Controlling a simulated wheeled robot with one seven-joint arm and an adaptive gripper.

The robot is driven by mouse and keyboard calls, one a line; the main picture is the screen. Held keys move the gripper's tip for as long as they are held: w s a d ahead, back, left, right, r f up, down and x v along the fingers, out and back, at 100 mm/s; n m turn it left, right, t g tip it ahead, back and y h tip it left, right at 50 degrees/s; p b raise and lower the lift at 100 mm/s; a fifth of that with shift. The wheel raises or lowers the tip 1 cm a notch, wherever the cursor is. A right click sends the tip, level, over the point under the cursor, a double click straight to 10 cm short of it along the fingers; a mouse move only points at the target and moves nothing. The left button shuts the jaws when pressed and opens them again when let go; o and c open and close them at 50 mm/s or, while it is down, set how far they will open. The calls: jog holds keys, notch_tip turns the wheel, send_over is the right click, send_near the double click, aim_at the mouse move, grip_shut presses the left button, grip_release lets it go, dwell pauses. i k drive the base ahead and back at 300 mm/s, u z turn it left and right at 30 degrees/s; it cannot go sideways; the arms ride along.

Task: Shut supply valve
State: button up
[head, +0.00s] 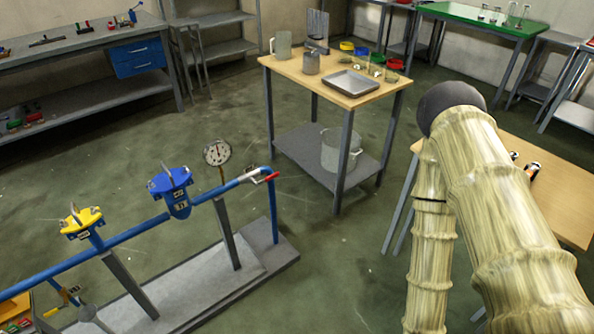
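A blue pipe (128,236) runs on grey posts along a low grey stand at the lower left. Near its right end is a small valve with a red lever (272,177). The lever points roughly along the pipe. A blue-bodied fitting (170,184) and a yellow-topped fitting (82,220) sit further left on the pipe. A round dial gauge (217,152) stands between the blue fitting and the red lever. I cannot tell which of these is called the supply valve. My ribbed, cream-sleeved arm shows at the right, but my gripper is not in view.
A wooden-topped table (330,84) with a grey tray (351,83), pots and coloured bowls stands behind the pipe. Another wooden table (560,190) is partly behind my arm. A grey workbench (80,44) is at the back left. Open floor (335,255) lies right of the pipe stand.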

aim_at(269, 178)
jog(key=u, duration=0.05)
jog(key=i, duration=0.75)
jog(key=u, duration=0.25)
jog(key=k, duration=0.45)
jog(key=u, duration=0.45)
jog(key=i, duration=0.9)
jog(key=z, duration=0.05)
